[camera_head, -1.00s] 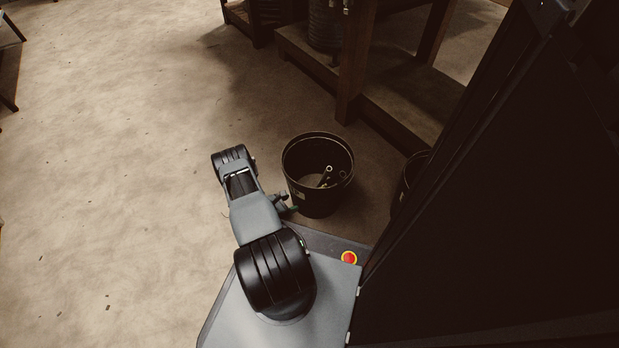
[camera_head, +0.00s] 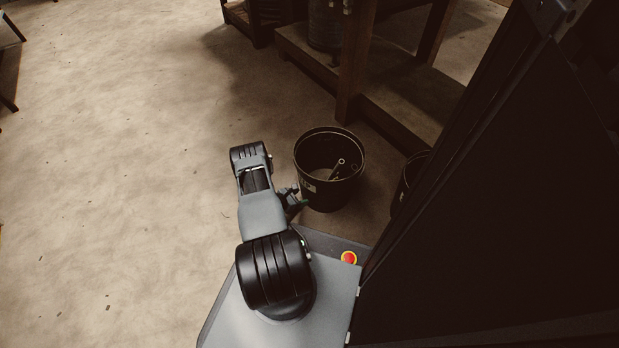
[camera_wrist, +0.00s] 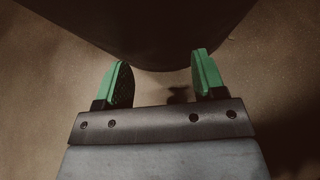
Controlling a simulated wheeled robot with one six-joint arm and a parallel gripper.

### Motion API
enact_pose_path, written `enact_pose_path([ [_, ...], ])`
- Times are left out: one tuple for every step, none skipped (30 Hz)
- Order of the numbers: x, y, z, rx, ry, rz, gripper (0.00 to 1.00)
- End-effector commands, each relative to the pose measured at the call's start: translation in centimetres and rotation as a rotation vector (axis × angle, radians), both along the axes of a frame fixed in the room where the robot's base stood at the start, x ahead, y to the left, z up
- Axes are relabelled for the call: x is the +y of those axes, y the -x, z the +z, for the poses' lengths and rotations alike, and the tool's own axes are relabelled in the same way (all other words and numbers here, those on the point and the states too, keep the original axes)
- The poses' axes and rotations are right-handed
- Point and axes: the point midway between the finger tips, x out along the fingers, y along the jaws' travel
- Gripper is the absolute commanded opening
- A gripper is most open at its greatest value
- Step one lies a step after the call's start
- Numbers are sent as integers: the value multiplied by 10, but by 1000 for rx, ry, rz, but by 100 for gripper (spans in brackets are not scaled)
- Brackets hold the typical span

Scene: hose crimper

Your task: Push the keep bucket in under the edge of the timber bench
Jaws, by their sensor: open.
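A dark bucket (camera_head: 329,190) stands upright on the floor with a few metal pieces inside it and a small pale label on its side. The timber bench (camera_head: 352,62), with brown legs and a low shelf, stands behind it; the bucket is in front of the bench's near leg. My gripper (camera_head: 297,198) is low at the bucket's left side. In the wrist view, its green fingertips (camera_wrist: 161,79) are apart with nothing between them, and the bucket's dark wall (camera_wrist: 150,30) is right in front of them. I cannot tell whether they touch it.
A second dark bucket (camera_head: 408,183) stands to the right, partly hidden by a large dark panel (camera_head: 500,200). Ribbed containers (camera_head: 325,28) stand on the bench's low shelf. The floor to the left (camera_head: 110,160) is open.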

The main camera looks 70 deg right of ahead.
Motion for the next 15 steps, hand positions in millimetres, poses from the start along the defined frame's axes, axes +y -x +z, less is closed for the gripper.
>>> enact_pose_path([
  [-3, 2, 0, 1, 1, -2, 64],
  [-4, 3, 0, 1, 1, -2, 64],
  [-5, 5, 0, 1, 1, -2, 64],
  [-7, 6, 0, 1, 1, -2, 64],
  [-8, 7, 0, 1, 1, -2, 64],
  [-10, 8, 0, 1, 1, -2, 64],
  [-11, 9, 0, 1, 1, -2, 64],
  [-12, 10, 0, 1, 1, -2, 64],
  [-14, 11, 0, 0, 1, -1, 64],
  [-15, 11, 0, 0, 1, -1, 64],
  [-17, 12, 0, 0, 1, -1, 64],
  [-18, 14, 0, 0, 1, -1, 64],
  [-20, 15, 0, 0, 1, -3, 64],
  [-21, 16, 0, 0, 1, -3, 64],
  [-22, 17, 0, 0, 1, -3, 64],
])
